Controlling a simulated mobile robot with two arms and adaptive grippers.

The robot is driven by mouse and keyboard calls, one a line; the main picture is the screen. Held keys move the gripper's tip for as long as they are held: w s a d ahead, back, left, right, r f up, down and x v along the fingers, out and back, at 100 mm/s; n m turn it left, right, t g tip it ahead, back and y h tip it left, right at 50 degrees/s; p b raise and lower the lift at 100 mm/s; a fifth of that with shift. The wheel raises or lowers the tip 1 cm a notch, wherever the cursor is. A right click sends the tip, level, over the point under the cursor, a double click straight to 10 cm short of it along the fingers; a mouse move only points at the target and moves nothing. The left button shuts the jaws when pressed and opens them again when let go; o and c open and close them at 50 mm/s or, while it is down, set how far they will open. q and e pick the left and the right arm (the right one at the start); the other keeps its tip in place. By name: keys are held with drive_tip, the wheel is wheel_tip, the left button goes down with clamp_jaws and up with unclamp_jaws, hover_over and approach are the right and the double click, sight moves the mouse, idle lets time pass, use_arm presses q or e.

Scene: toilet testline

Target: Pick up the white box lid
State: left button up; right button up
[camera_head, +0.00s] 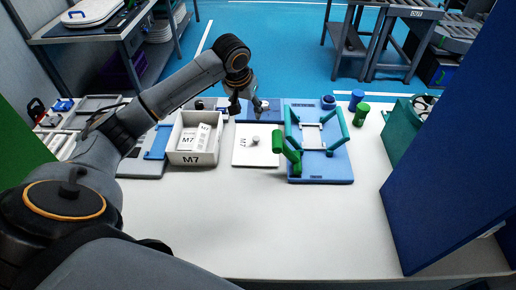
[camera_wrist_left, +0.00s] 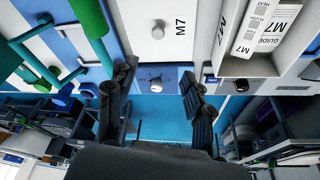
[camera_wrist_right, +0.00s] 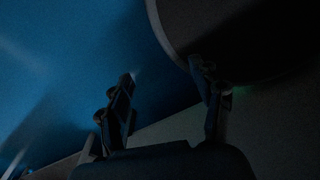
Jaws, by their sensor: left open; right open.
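The white box lid (camera_head: 247,158) is a flat white plate with a round knob (camera_head: 255,141) and M7 lettering. It lies flat on the table, right of the open white M7 box (camera_head: 190,158). My left gripper (camera_head: 248,108) is open and empty, with its fingers pointing down beyond the lid's far edge. In the left wrist view the lid (camera_wrist_left: 138,40) and its knob (camera_wrist_left: 158,30) show ahead of the two spread fingers (camera_wrist_left: 157,80). My right gripper (camera_wrist_right: 163,75) is open and empty in a dark view and does not show in the head view.
A blue board (camera_head: 338,172) with a green frame (camera_head: 340,128) and a green handle-like part (camera_head: 278,141) lies close right of the lid. Blue (camera_head: 356,99) and green (camera_head: 361,114) cylinders stand further right. A large blue panel (camera_head: 450,160) bounds the right. The front table is clear.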

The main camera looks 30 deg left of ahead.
use_arm(q)
wheel_tip(320, 180, down, 3)
drive_tip(key=b, duration=0.2)
drive_tip(key=p, duration=0.1)
hover_over(256, 138)
drive_tip(key=s, duration=0.2)
wheel_tip(256, 138, down, 8)
drive_tip(key=shift+a+r, duration=0.1)
drive_tip(key=shift+r, duration=0.15)
drive_tip(key=shift+w+f, duration=0.1)
drive_tip(key=shift+f, duration=0.35)
drive_tip(key=shift+p+x, duration=0.55)
drive_tip(key=shift+x, duration=1.8)
drive_tip(key=shift+d, duration=0.25)
clamp_jaws()
use_arm(e)
drive_tip(key=shift+w+d+f, duration=0.1)
drive_tip(key=shift+w+f, duration=0.35)
drive_tip(key=shift+w, duration=0.15)
